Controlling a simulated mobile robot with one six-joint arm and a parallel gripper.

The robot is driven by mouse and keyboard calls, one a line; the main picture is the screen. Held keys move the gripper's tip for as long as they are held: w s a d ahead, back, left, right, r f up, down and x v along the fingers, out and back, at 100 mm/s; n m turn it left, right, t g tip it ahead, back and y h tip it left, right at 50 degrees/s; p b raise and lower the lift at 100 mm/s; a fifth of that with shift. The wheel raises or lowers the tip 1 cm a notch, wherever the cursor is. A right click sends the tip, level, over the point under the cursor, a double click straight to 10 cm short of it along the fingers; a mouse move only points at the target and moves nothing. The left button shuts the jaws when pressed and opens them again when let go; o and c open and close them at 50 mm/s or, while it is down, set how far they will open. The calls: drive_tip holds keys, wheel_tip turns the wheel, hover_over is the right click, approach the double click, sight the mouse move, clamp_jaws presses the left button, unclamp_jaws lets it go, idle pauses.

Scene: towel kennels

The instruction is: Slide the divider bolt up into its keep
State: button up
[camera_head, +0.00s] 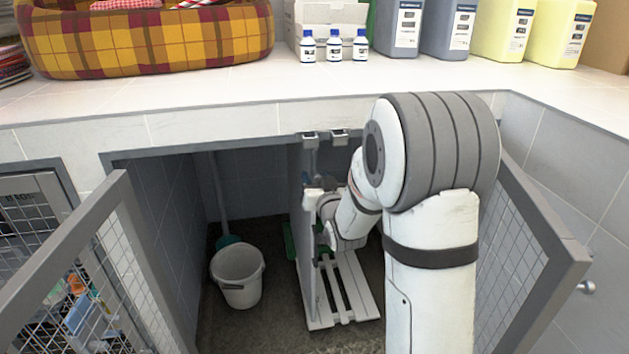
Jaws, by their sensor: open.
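The divider (294,190) is a thin grey panel standing edge-on in the middle of the open kennel. Two small metal brackets, which look like keeps, sit on the front lip above it: the left keep (309,137) and the right keep (340,134). A thin upright grey rod, seemingly the divider bolt (313,163), shows below the left keep; whether its tip is in the keep is too small to tell. My gripper (318,191) is open at the divider's front edge, lower on it than the keeps. My arm hides part of it, and contact with the bolt cannot be made out.
A white bucket (238,277) stands left of the divider, a white slatted rack (347,291) at its foot. Mesh doors stand open at left (62,262) and right (541,222). The tiled counter (230,88) above holds a plaid pet bed (150,45), bottles (334,48) and jugs (448,28).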

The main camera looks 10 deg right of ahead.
sight(314, 160)
drive_tip(key=shift+c, duration=0.5)
clamp_jaws()
drive_tip(key=shift+r+p, duration=0.4)
drive_tip(key=shift+r, duration=1.5)
drive_tip(key=shift+c, duration=0.9)
unclamp_jaws()
drive_tip(key=shift+o, duration=1.4)
drive_tip(key=shift+f, duration=0.1)
